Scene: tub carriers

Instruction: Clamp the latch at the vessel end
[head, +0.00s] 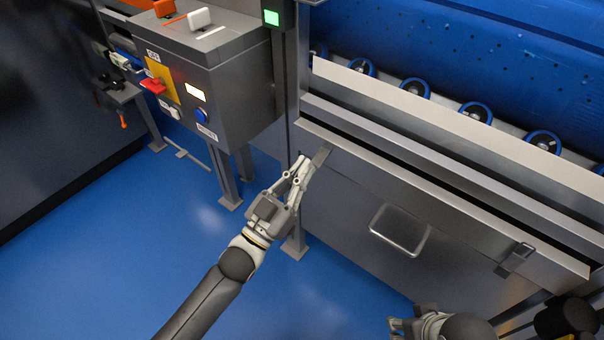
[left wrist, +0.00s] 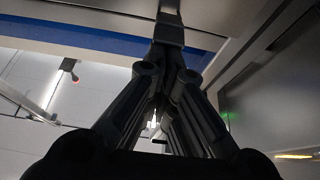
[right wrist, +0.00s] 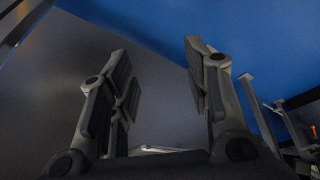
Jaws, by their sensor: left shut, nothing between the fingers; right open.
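A small grey latch (head: 321,155) sits at the left end of the steel front's upper ledge, and a second latch (head: 514,260) sits near its right end. I cannot tell which of them is the vessel end. My left gripper (head: 304,168) is shut and empty, its fingertips at or very near the left latch. In the left wrist view the latch (left wrist: 168,28) is a narrow metal strip just beyond the closed fingertips; contact is unclear. My right gripper (head: 394,327) is open and empty, low by the steel front at the picture's bottom edge; its spread fingers show in the right wrist view (right wrist: 155,65).
The steel front (head: 340,215) carries a loop handle (head: 399,230). Behind its ledge is a blue-walled trough (head: 450,50) with blue rollers. A grey control box (head: 235,75) with a red switch and blue button stands left.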

